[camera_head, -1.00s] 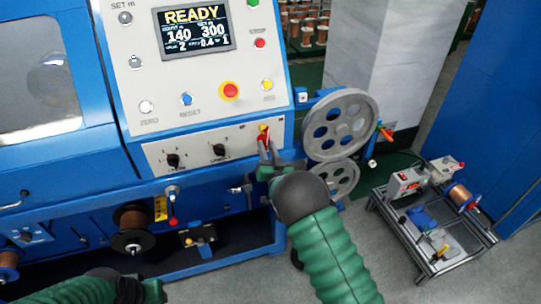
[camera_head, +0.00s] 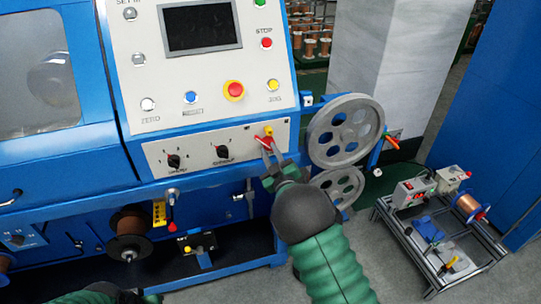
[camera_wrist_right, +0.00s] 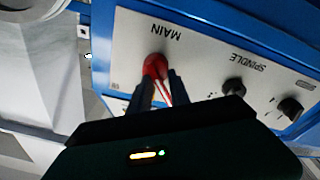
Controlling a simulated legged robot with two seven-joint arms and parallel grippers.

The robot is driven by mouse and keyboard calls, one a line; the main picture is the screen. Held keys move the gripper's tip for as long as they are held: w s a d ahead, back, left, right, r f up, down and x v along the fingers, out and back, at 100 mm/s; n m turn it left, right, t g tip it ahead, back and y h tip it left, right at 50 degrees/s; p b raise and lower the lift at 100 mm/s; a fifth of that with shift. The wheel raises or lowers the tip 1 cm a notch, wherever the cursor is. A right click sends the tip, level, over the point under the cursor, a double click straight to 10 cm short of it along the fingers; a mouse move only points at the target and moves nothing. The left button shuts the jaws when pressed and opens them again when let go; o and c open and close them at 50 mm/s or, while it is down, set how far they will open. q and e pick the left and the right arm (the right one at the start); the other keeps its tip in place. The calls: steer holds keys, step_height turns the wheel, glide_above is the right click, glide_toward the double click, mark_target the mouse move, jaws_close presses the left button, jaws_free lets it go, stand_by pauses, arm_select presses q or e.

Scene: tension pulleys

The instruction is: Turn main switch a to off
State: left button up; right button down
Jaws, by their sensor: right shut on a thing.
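The main switch, a red handle (camera_head: 265,141) on a yellow base, sits at the right end of the lower white panel. My right gripper (camera_head: 270,156) is shut on this red handle. In the right wrist view the red handle (camera_wrist_right: 155,68) shows between the two dark fingers, below the upside-down "MAIN" label. In the head view the handle lies slanted rather than upright. The display (camera_head: 200,29) above is dark. My left arm shows only at the bottom left edge, and its fingertips are not visible.
Two black knobs (camera_head: 173,160) sit left of the switch on the same panel. A red emergency button (camera_head: 234,90) is above. A large grey pulley (camera_head: 345,132) stands close to the right of my right gripper. A small metal stand (camera_head: 430,235) is further right.

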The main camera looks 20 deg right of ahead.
steer(key=shift+w+d+r+n, duration=0.35)
steer(key=shift+d+r+n, duration=0.25)
steer(key=shift+r, duration=0.25)
steer(key=c, duration=1.4)
jaws_free()
steer(key=shift+d, duration=0.1)
steer(key=shift+c, duration=0.2)
steer(key=o, duration=0.6)
steer(key=shift+s+d, duration=0.1)
steer(key=shift+d, duration=0.15)
steer(key=shift+c, duration=0.2)
steer(key=shift+f, duration=0.1)
steer(key=shift+a+f, duration=0.1)
steer(key=shift+a, duration=0.15)
steer(key=shift+s, duration=0.1)
